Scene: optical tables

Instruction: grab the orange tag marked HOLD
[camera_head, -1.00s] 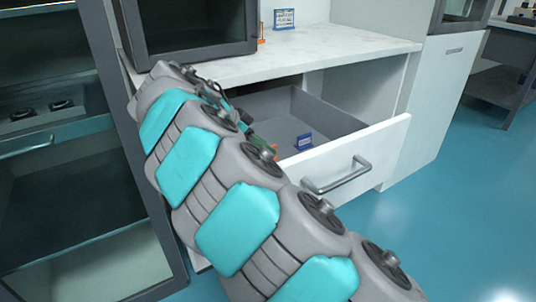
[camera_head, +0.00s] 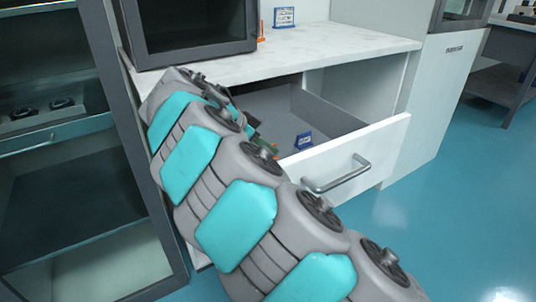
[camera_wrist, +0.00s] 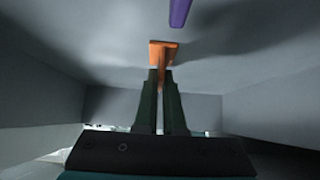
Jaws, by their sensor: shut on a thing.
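An orange tag (camera_wrist: 163,48) shows in the wrist view with its wide end beyond my fingertips and its narrow part between them. My gripper (camera_wrist: 161,78) is shut on this part. Both are inside the open grey drawer. No lettering can be read on the tag. In the head view my own arm covers most of the gripper and the tag.
A blue sign (camera_head: 284,16) and an orange piece (camera_head: 262,32) stand on the white counter (camera_head: 345,48) beside a dark-framed cabinet. The drawer walls are close around the gripper.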

